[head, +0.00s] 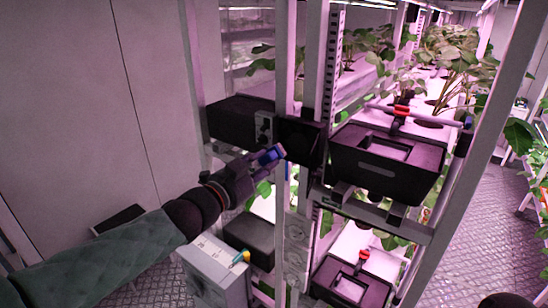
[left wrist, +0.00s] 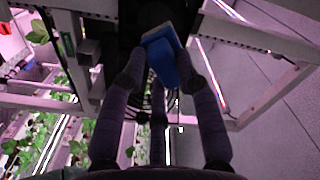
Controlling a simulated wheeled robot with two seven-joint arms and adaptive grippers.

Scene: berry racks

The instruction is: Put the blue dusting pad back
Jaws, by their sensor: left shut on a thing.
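The blue dusting pad (left wrist: 163,62) is held between the fingers of my left gripper (left wrist: 160,80) in the left wrist view, with a paler face towards the top. The pad is off the floor, close to the dark boxes of the rack. I cannot tell whether it touches the rack.
A black box (head: 388,160) with a recessed top is mounted on the rack to the right. Another dark box (head: 240,121) sits behind the gripper. A grey cabinet (head: 215,272) stands below my left arm. White posts (head: 286,60) and leafy plants (head: 455,55) crowd the rack.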

